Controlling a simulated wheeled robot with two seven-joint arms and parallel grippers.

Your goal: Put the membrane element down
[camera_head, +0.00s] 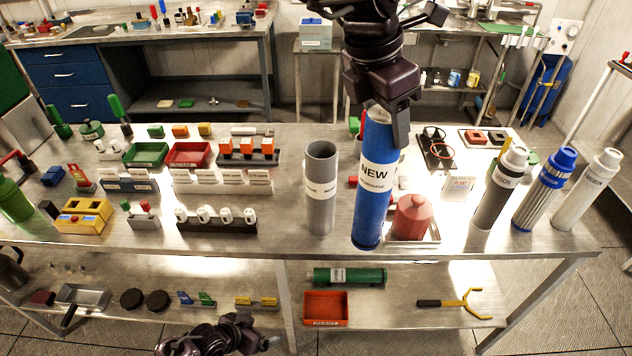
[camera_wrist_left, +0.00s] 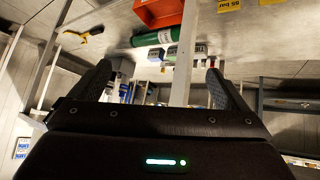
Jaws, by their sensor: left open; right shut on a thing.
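The blue membrane element (camera_head: 374,195), labelled NEW MEMBRANE, is upright in the head view. My right gripper (camera_head: 385,115) comes from above and is shut on its top end. The element's lower end is near the front edge of the bench (camera_head: 275,247); I cannot tell whether it touches the top. A grey open-topped tube (camera_head: 321,190) stands just left of it. A red lidded container (camera_head: 412,217) on a tray is close on its right. My left gripper (camera_head: 262,343) is low in front of the bench; its fingers are apart and empty in the left wrist view (camera_wrist_left: 160,88).
Dark grey (camera_head: 500,190), blue-capped (camera_head: 545,190) and white (camera_head: 588,190) cylinders stand at the bench's right end. Bare bench top lies between the red container and these cylinders. The lower shelf holds a green cylinder (camera_head: 350,276), a red bin (camera_head: 326,308) and a yellow tool (camera_head: 462,303).

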